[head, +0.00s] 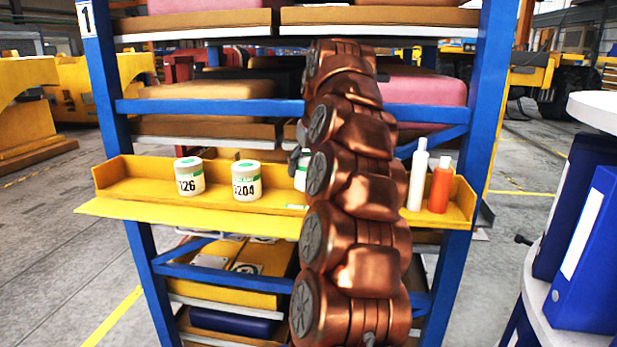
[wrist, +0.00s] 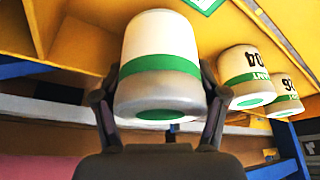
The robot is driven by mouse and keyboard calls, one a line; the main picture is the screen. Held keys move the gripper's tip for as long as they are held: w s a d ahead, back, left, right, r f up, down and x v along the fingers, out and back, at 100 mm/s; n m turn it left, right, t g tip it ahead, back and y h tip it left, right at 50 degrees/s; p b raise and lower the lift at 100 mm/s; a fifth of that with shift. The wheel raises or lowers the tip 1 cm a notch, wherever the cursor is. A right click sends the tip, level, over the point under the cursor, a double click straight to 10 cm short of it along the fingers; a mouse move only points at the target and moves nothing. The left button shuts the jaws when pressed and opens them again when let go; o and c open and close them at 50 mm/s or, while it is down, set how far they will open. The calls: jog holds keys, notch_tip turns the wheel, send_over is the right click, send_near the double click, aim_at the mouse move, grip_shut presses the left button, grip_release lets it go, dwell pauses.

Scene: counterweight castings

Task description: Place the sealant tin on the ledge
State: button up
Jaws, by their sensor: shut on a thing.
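The yellow ledge (head: 150,211) runs across the blue rack. The sealant tin (wrist: 160,50), white with a green band, is between the two fingers of my gripper (wrist: 158,100), which is shut on it. In the head view a strip of the tin (head: 301,172) shows beside my copper arm, at the ledge; the rest is hidden. I cannot tell if its base touches the ledge. Two similar tins stand upright on the ledge to its left, one marked 204 (head: 246,181) and one marked 26 (head: 189,176). Both also show in the wrist view.
A white bottle (head: 418,178) and an orange bottle (head: 440,187) stand at the ledge's right end. Blue rack posts (head: 112,110) frame both sides. A shelf with loaded castings lies above. A white round table with blue binders (head: 585,255) is at right.

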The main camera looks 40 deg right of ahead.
jog(key=shift+f+p, duration=0.55)
jog(key=shift+f, duration=1.15)
jog(key=shift+f, duration=0.15)
jog(key=o, duration=1.4)
jog(key=shift+b+v, duration=0.45)
jog(key=shift+v, duration=4.2)
jog(key=shift+p+v, duration=0.8)
jog(key=shift+v, duration=0.7)
